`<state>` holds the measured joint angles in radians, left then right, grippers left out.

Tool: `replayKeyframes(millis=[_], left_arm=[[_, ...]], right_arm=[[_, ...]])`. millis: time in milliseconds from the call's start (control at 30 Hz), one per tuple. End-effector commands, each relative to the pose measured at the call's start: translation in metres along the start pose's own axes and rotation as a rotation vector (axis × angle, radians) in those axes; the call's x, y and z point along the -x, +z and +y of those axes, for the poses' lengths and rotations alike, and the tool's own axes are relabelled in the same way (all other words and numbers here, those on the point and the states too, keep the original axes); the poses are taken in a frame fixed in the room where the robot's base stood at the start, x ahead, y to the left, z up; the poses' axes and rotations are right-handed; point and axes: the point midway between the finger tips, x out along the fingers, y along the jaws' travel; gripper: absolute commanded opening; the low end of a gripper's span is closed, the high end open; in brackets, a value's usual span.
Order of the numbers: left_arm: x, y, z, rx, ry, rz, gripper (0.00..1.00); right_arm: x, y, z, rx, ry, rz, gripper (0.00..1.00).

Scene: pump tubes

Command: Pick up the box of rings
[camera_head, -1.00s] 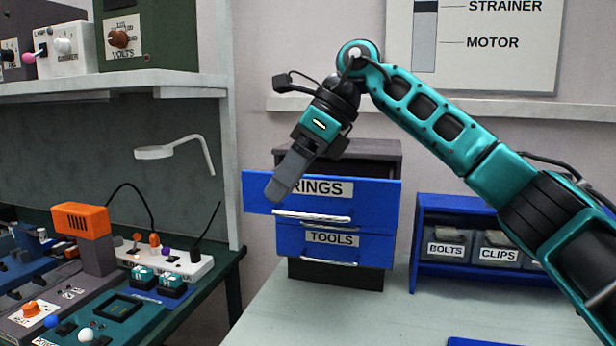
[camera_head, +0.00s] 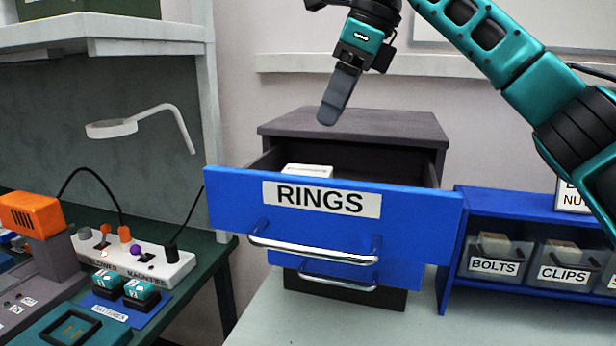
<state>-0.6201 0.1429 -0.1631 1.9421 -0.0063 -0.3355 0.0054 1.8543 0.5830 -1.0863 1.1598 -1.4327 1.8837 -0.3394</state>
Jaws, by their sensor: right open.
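The blue drawer labelled RINGS (camera_head: 225,205) is pulled out of a dark cabinet (camera_head: 370,124). Inside it, behind the drawer front, the top of a small white box (camera_head: 308,170) shows; its lower part is hidden by the drawer front. My left gripper is not in view.
A chrome handle (camera_head: 315,250) sticks out from the drawer front. A second blue drawer with its own handle is below. A blue rack (camera_head: 450,262) with bins labelled BOLTS and CLIPS stands at right. A bench with a lamp (camera_head: 112,129) and devices is at left.

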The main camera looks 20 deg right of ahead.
Motion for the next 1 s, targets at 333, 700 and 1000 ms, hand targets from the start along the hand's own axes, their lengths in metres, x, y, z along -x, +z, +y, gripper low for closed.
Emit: replayKeyframes(millis=[333, 700, 1000], left_arm=[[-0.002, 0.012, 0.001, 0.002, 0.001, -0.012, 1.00], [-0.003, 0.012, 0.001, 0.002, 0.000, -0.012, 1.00], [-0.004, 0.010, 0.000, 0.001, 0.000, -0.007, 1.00]], right_arm=[[-0.061, -0.001, 0.000, -0.001, 0.002, 0.001, 0.66], [-0.101, -0.005, 0.001, 0.001, 0.003, 0.003, 0.66], [-0.121, -0.004, 0.001, 0.000, 0.002, -0.001, 0.66]])
